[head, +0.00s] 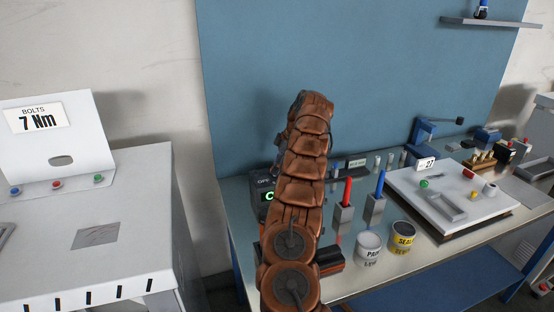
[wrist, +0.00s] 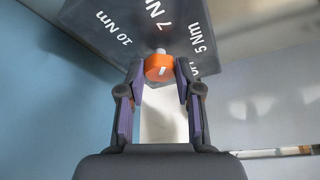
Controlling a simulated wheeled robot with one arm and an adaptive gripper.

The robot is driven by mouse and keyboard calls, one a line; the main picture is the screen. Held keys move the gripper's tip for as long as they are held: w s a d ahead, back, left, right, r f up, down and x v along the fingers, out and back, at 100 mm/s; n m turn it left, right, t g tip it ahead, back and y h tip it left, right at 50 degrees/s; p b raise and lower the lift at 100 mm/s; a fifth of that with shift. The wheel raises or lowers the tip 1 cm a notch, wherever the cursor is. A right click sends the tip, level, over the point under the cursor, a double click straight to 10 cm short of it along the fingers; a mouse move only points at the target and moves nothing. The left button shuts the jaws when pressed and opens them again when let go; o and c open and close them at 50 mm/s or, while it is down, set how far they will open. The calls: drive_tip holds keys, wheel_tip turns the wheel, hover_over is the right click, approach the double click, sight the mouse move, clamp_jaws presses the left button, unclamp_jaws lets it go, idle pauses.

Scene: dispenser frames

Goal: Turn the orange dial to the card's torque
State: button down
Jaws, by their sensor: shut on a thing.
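The orange dial (wrist: 156,65) shows in the wrist view, with a short white mark on its face. It sits on a grey panel (wrist: 100,40) with white labels 10 Nm at left, 7 Nm at the top middle and 5 Nm at right. My gripper (wrist: 159,72) is shut on the dial, one finger on each side. Which label the white mark points at, I cannot tell. The card (head: 38,118) at the left of the head view reads BOLTS 7 Nm. In the head view my arm hides the dial and my gripper.
On the workbench stand a red-handled tool (head: 347,191), a blue-handled tool (head: 379,184), a paint can (head: 368,248) and a yellow-labelled can (head: 403,238). A white board (head: 470,228) with small parts lies to the right. A white cabinet (head: 130,190) stands at left.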

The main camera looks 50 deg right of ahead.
drive_tip(key=shift+r+n+g+p, duration=0.25)
drive_tip(key=shift+n+p, duration=0.35)
drive_tip(key=shift+p, duration=0.45)
drive_tip(key=shift+d+f+y+p, duration=0.1)
drive_tip(key=shift+f+y+p, duration=0.1)
drive_tip(key=shift+y+p, duration=0.15)
drive_tip(key=shift+n, duration=0.4)
drive_tip(key=c, duration=0.8)
unclamp_jaws()
drive_tip(key=shift+w+f+m+b, duration=0.1)
drive_tip(key=shift+f+m+b, duration=0.2)
drive_tip(key=shift+b, duration=0.45)
